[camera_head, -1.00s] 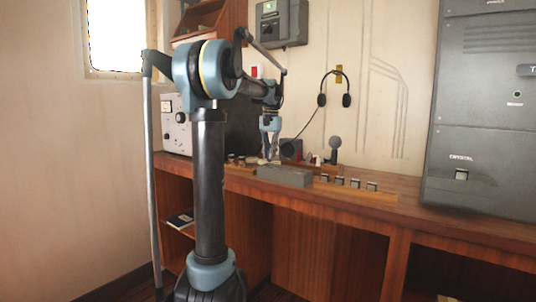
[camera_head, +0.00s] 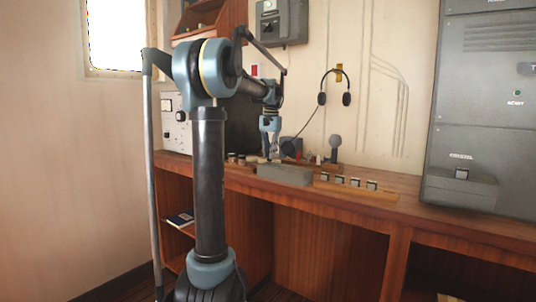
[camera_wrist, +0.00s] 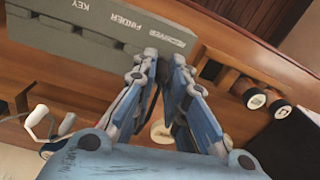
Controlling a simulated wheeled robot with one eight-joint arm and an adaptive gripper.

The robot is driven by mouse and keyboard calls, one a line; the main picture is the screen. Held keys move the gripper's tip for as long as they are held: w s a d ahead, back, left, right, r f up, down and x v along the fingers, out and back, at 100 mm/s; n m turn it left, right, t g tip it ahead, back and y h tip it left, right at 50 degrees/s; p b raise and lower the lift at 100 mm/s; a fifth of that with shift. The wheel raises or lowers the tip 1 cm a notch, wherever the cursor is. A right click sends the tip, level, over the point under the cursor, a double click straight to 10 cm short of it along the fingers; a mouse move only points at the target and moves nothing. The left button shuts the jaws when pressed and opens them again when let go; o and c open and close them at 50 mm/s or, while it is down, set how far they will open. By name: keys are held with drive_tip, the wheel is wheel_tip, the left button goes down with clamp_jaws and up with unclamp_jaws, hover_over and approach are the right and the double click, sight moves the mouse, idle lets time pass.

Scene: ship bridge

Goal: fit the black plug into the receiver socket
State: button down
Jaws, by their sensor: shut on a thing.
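The grey socket box (camera_head: 284,175) lies on the wooden counter. In the wrist view its face (camera_wrist: 110,35) carries the labels KEY, FINDER and RECEIVER, with small notches along the edge. My gripper (camera_head: 271,155) is at the box's far side in the head view. In the wrist view, my gripper (camera_wrist: 164,62) has its fingertips close together by the RECEIVER end of the box. It is shut on the black plug, which is mostly hidden between the fingers. I cannot tell whether the plug touches the socket.
A headset (camera_head: 334,87) hangs on the wall with its cord running down to the left. A wooden rack (camera_head: 355,189) with several small blocks sits right of the box. A grey cabinet (camera_head: 490,100) stands at the right, its CRYSTAL drawer (camera_head: 463,190) protruding over the counter.

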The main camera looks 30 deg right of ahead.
drive_tip(key=shift+f, duration=0.7)
idle(1.9)
drive_tip(key=c, duration=1.5)
unclamp_jaws()
drive_tip(key=shift+c, duration=0.2)
wheel_tip(320, 180, up, 12)
drive_tip(key=shift+s+d, duration=0.1)
